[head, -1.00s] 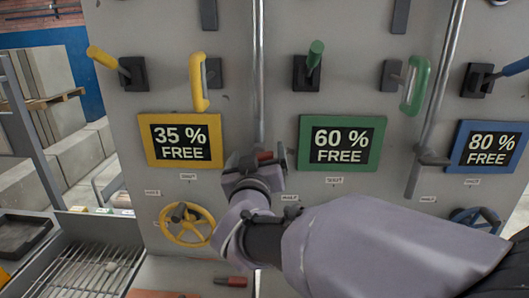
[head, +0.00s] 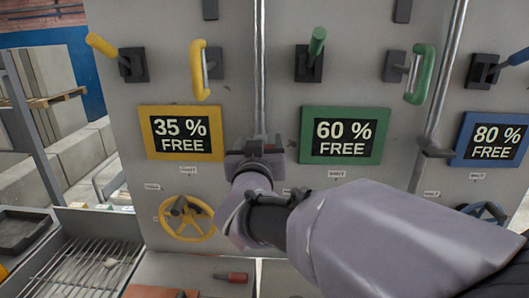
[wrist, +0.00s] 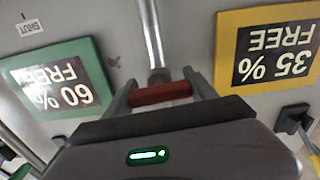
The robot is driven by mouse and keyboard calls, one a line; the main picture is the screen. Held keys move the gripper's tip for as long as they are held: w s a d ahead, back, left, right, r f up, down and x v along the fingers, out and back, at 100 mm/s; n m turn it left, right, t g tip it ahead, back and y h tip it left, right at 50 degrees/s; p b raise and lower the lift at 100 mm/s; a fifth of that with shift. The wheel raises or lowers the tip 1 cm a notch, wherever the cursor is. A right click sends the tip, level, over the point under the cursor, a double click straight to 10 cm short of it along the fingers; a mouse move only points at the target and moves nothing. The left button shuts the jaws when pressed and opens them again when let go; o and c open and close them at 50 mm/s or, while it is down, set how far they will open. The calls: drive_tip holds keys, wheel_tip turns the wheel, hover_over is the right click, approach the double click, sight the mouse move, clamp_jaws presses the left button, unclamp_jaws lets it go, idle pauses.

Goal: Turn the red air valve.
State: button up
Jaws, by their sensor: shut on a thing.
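The red air valve handle (wrist: 160,93) shows in the wrist view as a short red bar lying crosswise below a metal pipe. My gripper (wrist: 162,88) has one finger at each end of the bar and is shut on it. In the head view my gripper (head: 264,148) is at the lower end of the vertical pipe (head: 261,70), between the 35 % and 60 % signs. There the gripper hides the valve.
A yellow-framed 35 % sign (head: 146,145) is left of my gripper and a green-framed 60 % sign (head: 304,136) right. A yellow handwheel (head: 186,218) is lower left. Levers and handles stick out above. A red-handled tool (head: 231,277) lies on the ledge below.

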drive_tip(key=shift+m, duration=0.5)
drive_tip(key=o, duration=1.4)
drive_tip(key=shift+c, duration=0.2)
drive_tip(key=s+p, duration=0.1)
drive_tip(key=s, duration=1.6)
drive_tip(key=shift+s+a+p, duration=0.2)
drive_tip(key=shift+a+p, duration=0.1)
drive_tip(key=shift+p, duration=0.05)
